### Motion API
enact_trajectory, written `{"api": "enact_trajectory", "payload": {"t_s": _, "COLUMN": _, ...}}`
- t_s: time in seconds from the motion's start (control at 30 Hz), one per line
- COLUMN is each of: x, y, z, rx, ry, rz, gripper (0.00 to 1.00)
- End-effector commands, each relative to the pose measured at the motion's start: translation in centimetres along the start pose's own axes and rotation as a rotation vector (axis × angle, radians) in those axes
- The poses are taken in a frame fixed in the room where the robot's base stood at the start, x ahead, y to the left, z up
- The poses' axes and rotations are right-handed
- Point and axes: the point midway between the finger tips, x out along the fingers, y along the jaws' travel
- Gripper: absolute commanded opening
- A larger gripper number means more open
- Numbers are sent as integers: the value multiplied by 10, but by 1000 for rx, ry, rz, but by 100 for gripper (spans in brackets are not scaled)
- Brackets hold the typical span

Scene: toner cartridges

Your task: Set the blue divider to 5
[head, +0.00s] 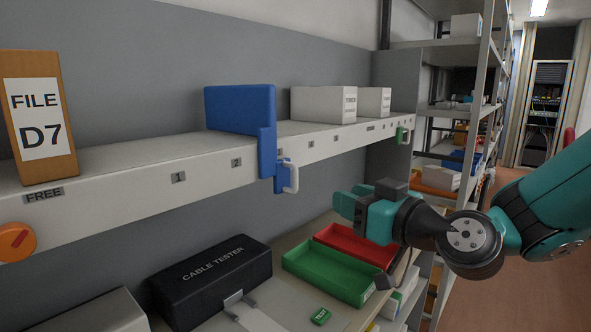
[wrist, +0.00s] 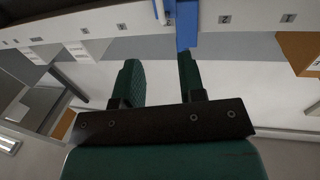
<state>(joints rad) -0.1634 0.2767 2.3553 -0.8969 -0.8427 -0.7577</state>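The blue divider (head: 240,108) stands on the grey shelf (head: 120,172), just right of the mark 2. Its front plate hangs over the shelf edge and carries a white handle (head: 291,177). In the wrist view, which looks upside down, the divider (wrist: 186,28) and part of the handle (wrist: 159,11) show at the top edge. My gripper (head: 348,206) is open and empty, to the right of the handle and lower than it, touching nothing. The number marks right of the divider, such as this one (head: 311,144), are too small to read surely.
Two white toner boxes (head: 323,104) stand on the shelf right of the divider, with a gap between. A file box D7 (head: 42,165) stands at the left. Below are a black cable tester (head: 212,276), a green tray (head: 325,277) and a red tray (head: 352,246).

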Motion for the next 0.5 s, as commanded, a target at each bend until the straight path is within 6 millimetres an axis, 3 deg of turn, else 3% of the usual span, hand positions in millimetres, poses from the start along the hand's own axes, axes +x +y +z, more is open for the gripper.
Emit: {"api": "enact_trajectory", "payload": {"t_s": 0.5, "x": 115, "y": -2, "z": -6, "rx": 0, "ry": -2, "rz": -3, "gripper": 37}}
